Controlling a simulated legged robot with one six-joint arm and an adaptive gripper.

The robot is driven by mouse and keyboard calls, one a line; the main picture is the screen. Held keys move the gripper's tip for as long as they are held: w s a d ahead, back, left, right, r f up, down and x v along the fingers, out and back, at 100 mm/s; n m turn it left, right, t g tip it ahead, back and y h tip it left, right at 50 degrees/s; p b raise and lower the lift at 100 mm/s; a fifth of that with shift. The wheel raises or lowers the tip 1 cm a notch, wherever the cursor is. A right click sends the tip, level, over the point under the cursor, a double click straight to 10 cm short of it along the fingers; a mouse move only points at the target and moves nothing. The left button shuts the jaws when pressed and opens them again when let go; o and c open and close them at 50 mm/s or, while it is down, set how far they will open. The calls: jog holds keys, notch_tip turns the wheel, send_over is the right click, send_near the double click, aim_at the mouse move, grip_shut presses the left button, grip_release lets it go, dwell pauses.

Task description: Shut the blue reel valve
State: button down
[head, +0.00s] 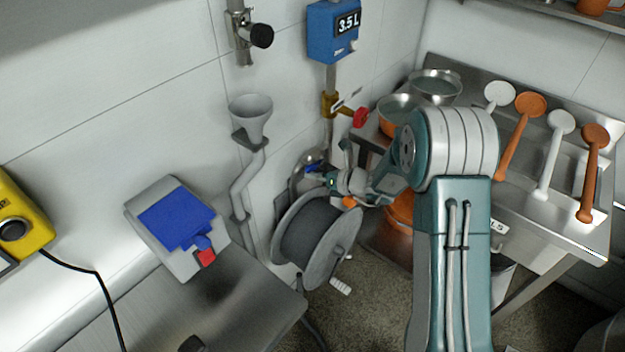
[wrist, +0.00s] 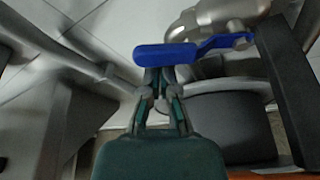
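The blue reel valve's lever handle (wrist: 165,56) lies nearly level across the upper middle of the wrist view. A thin blue arm joins it to the grey metal valve body (wrist: 215,22) at its right. In the head view, the blue handle (head: 313,168) is a small patch behind the hose reel's top. My gripper (wrist: 160,78) has its fingers drawn close together, with their tips at the handle's lower edge and partly hidden by it. Nothing shows clamped between them. I cannot tell whether they touch the handle. In the head view, my gripper (head: 322,178) reaches left over the reel.
The grey hose reel (head: 310,235) stands under my wrist. A funnel (head: 251,118) on a pipe, a red-handled valve (head: 360,117) and a blue 3.5 L meter (head: 334,32) are near it. A steel counter (head: 225,305) is at left, and a steel sink table (head: 540,235) at right.

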jog(key=m, duration=0.1)
jog(key=r+m+y, duration=0.1)
jog(key=w+r+m+g, duration=0.1)
jog(key=shift+d+r, duration=0.2)
jog(key=shift+d, duration=0.15)
jog(key=w+r+m+y, duration=0.1)
jog(key=m, duration=0.1)
jog(key=d+m, duration=0.1)
jog(key=m, duration=0.1)
jog(key=w+d+r+m+y, duration=0.1)
jog(key=m, duration=0.1)
jog(key=shift+w+d+r+y, duration=0.1)
jog(key=shift+w+r+y, duration=0.2)
jog(key=shift+w, duration=0.2)
jog(key=shift+d, duration=0.1)
dwell(0.3)
